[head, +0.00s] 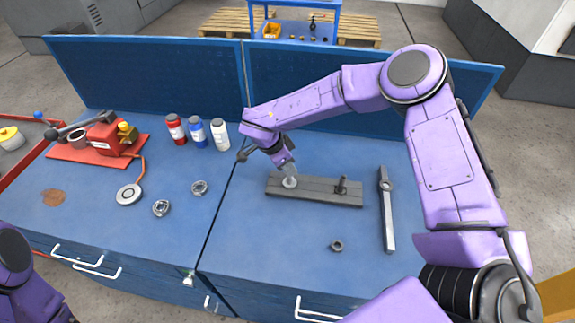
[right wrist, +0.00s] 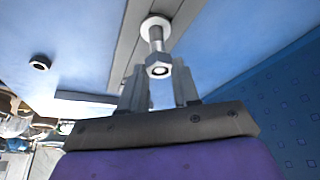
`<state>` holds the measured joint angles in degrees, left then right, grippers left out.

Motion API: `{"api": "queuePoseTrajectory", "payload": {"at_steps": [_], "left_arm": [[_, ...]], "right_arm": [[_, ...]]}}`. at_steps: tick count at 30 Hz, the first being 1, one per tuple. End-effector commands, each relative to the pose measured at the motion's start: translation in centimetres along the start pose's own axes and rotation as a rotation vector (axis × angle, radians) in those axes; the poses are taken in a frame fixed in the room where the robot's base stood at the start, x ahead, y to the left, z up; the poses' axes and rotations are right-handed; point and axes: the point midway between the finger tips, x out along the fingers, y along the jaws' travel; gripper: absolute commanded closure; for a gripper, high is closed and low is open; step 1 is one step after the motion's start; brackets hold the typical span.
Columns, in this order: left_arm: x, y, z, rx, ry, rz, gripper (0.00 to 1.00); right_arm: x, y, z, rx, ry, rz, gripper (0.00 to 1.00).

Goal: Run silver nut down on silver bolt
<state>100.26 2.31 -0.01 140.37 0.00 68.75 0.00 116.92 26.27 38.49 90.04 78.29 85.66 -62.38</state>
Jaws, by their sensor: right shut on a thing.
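The silver bolt (head: 290,182) stands upright on the grey bar at its left part, with a pale round base. My right gripper (head: 287,170) comes down over the bolt and hides most of it. In the right wrist view the bolt shank (right wrist: 156,38) rises from a white disc, and the silver nut (right wrist: 158,66) is around its end. My right gripper (right wrist: 160,88) has a finger on each side of the nut and is shut on it. My left gripper is not in view; only part of my left arm shows at lower left.
The grey bar (head: 325,193) also carries a dark bolt (head: 342,184). A dark nut (head: 336,245) lies in front and a wrench (head: 387,215) lies to the right. Bottles (head: 198,132), valve parts (head: 161,208) and a red vise (head: 104,138) are at left.

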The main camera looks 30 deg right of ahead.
Motion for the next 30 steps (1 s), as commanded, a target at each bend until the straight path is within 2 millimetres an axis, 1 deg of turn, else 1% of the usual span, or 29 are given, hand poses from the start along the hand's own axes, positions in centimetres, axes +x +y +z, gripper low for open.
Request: {"api": "queuePoseTrajectory", "payload": {"at_steps": [1,2,3,6,9,15,16,17,28,30], "left_arm": [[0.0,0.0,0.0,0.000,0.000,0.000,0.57],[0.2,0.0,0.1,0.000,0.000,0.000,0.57],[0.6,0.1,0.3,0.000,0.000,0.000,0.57],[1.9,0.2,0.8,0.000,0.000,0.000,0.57],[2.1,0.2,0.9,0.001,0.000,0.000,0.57],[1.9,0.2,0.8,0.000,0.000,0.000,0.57],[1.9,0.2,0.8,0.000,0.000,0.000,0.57],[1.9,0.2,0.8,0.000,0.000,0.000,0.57],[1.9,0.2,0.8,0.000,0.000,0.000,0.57],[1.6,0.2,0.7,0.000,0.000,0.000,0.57]], "right_arm": [[0.1,-0.3,-0.1,0.160,0.002,0.066,1.00],[0.3,-0.4,-0.1,0.268,0.001,0.111,1.00],[0.5,-0.5,0.0,0.417,0.000,0.172,1.00],[0.7,-0.7,0.0,0.743,-0.002,0.309,1.00],[0.4,-0.8,-0.1,0.879,0.000,0.364,1.00],[0.1,-0.7,-0.3,0.893,0.002,0.368,1.00],[0.1,-0.8,-0.3,0.892,0.002,0.368,0.62],[0.1,-0.8,-0.3,0.892,0.002,0.367,0.56],[0.1,-0.7,-0.2,0.887,0.000,0.366,0.56],[-0.1,-0.7,-0.3,0.869,0.000,0.358,0.56]]}}
